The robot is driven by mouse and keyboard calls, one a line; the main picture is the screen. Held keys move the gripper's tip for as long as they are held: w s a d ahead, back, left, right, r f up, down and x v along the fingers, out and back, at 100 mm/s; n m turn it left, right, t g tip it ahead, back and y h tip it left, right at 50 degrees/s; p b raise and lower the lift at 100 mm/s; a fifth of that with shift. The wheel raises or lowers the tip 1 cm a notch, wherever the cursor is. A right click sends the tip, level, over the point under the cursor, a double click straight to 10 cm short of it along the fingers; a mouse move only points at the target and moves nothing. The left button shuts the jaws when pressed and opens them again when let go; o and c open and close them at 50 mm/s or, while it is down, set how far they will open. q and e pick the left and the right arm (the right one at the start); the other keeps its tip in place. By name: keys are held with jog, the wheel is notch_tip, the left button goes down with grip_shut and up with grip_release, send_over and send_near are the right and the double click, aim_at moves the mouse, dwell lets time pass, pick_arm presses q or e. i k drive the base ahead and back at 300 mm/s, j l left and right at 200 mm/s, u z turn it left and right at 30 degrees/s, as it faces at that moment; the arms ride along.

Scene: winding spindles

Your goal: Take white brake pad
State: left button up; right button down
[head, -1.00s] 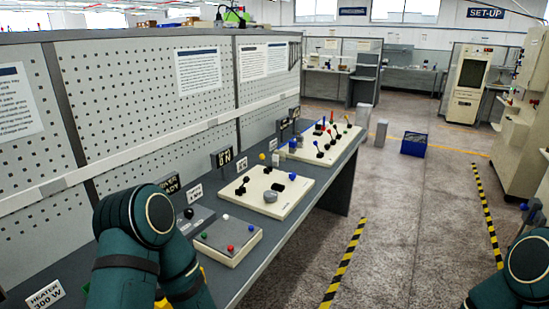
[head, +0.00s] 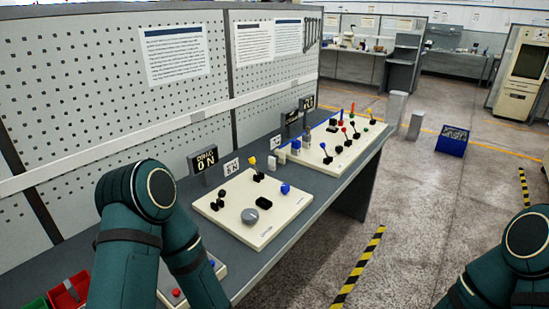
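I cannot make out a white brake pad for certain. Small pale blocks (head: 281,157) stand on the bench between the two cream control panels, too small to identify. My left arm comes in at the lower left in front of the bench, and its gripper is out of view. Only part of my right arm shows at the lower right corner, and its gripper is out of view too.
The grey bench (head: 318,200) runs along a pegboard wall (head: 100,90). It carries a near cream panel (head: 225,207) with a grey knob and a farther panel (head: 335,162) with coloured levers. A blue crate (head: 452,142) stands on the floor. Open floor lies right of the bench.

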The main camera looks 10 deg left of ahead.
aim_at(272, 160)
jog(key=i+l+u, duration=0.2)
jog(key=i+l, duration=0.6)
jog(key=i, duration=0.05)
